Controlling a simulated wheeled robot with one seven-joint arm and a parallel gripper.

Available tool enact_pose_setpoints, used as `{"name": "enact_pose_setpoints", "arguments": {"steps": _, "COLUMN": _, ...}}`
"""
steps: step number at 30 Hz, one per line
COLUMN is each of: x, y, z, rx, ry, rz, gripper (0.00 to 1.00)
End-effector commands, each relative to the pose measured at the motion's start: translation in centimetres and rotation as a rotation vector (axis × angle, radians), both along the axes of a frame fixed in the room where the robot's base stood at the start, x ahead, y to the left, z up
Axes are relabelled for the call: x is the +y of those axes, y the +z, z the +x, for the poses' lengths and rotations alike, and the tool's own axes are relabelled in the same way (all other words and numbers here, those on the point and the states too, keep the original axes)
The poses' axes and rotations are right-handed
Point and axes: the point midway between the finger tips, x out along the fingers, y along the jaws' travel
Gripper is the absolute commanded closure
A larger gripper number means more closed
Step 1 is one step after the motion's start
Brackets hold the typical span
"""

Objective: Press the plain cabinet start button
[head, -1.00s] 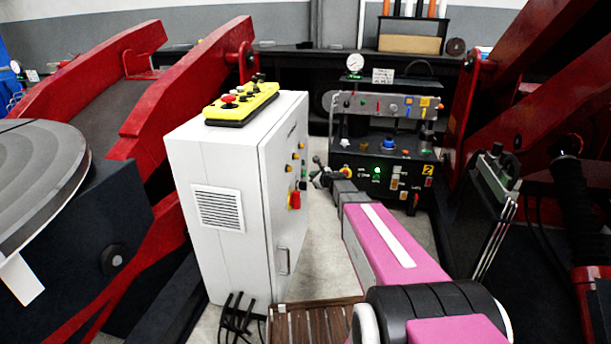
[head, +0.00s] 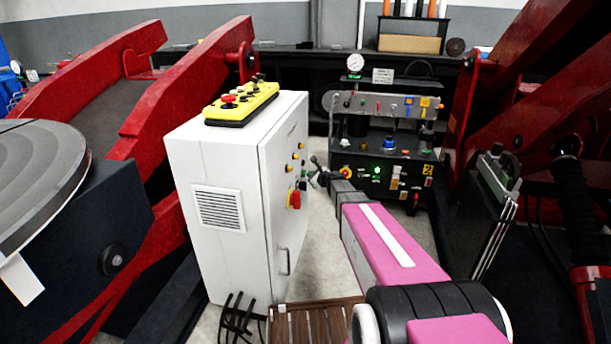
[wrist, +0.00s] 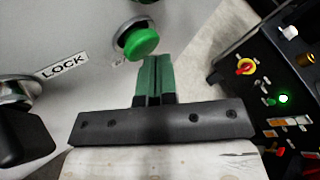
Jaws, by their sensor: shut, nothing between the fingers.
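The white cabinet (head: 220,160) stands left of centre in the head view. In the wrist view, a plain green button (wrist: 140,42) with a metal collar sits on its pale door (wrist: 85,35). My gripper (wrist: 153,60) shows there with its two green fingers shut together, the tips just below the green button in the picture. I cannot tell whether they touch it. In the head view my gripper (head: 314,170) is small beside the cabinet's door face, and the green button is hard to make out there.
A black switch by a LOCK label (wrist: 62,67) is left on the door. A red rotary switch (head: 294,199) sits lower on the door. A dark control panel (head: 388,160) with a lit green lamp stands right. A yellow pendant (head: 241,103) lies on top of the cabinet.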

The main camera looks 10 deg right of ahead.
Motion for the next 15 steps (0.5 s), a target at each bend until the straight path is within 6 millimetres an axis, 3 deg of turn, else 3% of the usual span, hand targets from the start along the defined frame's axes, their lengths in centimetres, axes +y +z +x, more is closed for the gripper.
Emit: {"name": "enact_pose_setpoints", "arguments": {"steps": 15, "x": 0.50, "y": 0.01, "z": 0.18, "rx": 0.000, "ry": 0.000, "rz": 0.000, "gripper": 1.00}}
